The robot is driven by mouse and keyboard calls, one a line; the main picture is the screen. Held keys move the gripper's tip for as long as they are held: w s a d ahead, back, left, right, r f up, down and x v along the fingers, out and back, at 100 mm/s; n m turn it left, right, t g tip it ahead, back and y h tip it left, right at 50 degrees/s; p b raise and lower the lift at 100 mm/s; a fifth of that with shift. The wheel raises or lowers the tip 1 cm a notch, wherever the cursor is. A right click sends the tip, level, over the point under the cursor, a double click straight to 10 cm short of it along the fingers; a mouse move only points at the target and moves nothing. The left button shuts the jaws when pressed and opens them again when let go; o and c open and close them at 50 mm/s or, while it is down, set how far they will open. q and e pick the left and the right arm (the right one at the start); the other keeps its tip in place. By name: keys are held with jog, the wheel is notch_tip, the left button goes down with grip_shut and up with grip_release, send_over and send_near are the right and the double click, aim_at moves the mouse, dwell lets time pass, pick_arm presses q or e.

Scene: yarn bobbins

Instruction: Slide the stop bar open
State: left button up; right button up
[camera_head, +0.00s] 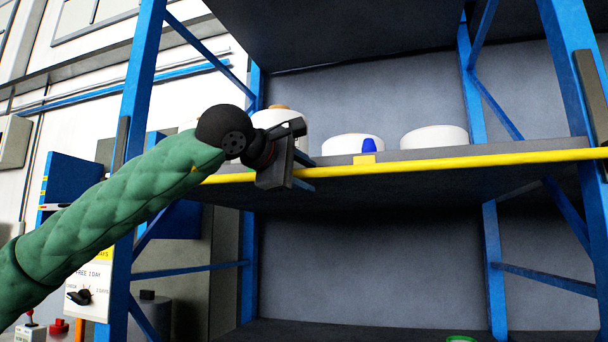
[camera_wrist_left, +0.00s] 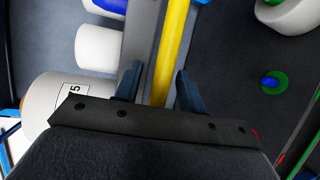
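The yellow stop bar (camera_head: 450,161) runs along the front edge of the shelf, from my left gripper to the right upright. My left gripper (camera_head: 305,172) is at the left part of the bar. In the left wrist view its two dark blue fingers (camera_wrist_left: 159,88) are spread apart. The yellow bar (camera_wrist_left: 173,45) passes between them, with a visible gap on the finger sides. Whether a finger touches the bar is unclear. The gripper body hides part of the bar in the head view. My right gripper is not in view.
White bobbins (camera_head: 435,137) stand on the shelf behind the bar. Blue uprights (camera_head: 140,90) frame the rack. A labelled bobbin (camera_wrist_left: 50,95) lies close to the gripper in the wrist view.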

pick_arm(q)
jog(key=v, duration=0.7)
jog(key=shift+s+a+b, duration=0.25)
jog(key=shift+s+b, duration=0.05)
